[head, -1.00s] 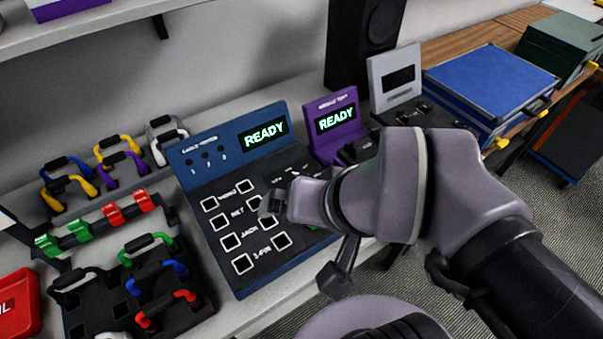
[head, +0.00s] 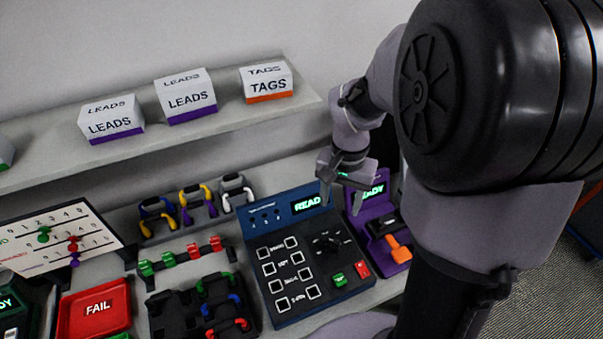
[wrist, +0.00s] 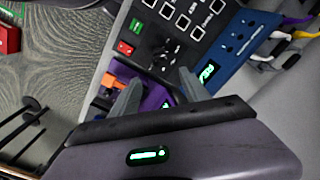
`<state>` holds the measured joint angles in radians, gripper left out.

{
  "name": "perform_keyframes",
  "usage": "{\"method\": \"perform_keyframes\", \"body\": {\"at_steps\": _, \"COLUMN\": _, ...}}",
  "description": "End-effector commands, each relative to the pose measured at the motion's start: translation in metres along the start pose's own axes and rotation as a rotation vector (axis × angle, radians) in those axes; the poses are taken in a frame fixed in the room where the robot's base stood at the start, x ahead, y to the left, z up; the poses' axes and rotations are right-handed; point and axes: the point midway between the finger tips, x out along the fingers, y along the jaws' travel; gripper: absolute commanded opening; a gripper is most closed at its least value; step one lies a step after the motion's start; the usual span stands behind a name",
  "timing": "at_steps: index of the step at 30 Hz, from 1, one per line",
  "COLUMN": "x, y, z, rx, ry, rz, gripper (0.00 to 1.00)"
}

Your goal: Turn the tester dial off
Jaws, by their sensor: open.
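The blue cable tester (head: 290,255) stands on the bench in the head view, its screen lit green with READY partly covered. Its black dial (head: 327,243) sits right of the white-framed sockets, above a green and a red button; I cannot read its setting. The dial also shows in the wrist view (wrist: 165,55). My gripper (head: 341,202) hangs open and empty above the right end of the tester's screen, near the purple module tester (head: 374,218). In the wrist view the fingers (wrist: 158,92) are apart, with the dial beyond them and nothing between them.
My arm covers the right of the head view. A shelf (head: 220,128) with white boxes runs above the bench. Cable racks and a red FAIL tray (head: 95,310) are left of the tester. An orange-handled part (head: 398,249) sits on the purple module tester.

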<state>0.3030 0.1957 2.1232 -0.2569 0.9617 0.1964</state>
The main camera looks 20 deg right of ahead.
Motion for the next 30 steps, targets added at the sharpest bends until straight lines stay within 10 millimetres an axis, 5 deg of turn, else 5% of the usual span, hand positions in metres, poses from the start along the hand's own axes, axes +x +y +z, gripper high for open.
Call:
{"method": "perform_keyframes", "body": {"at_steps": 5, "x": 0.031, "y": 0.000, "z": 0.001, "rx": -0.002, "ry": -0.003, "rz": 0.000, "gripper": 0.54}}
{"method": "perform_keyframes", "body": {"at_steps": 18, "x": 0.154, "y": 0.000, "z": 0.002, "rx": -0.002, "ry": -0.002, "rz": 0.000, "gripper": 0.54}}
{"method": "perform_keyframes", "body": {"at_steps": 30, "x": 0.176, "y": -0.001, "z": 0.001, "rx": -0.002, "ry": 0.001, "rz": -0.002, "gripper": 0.54}}
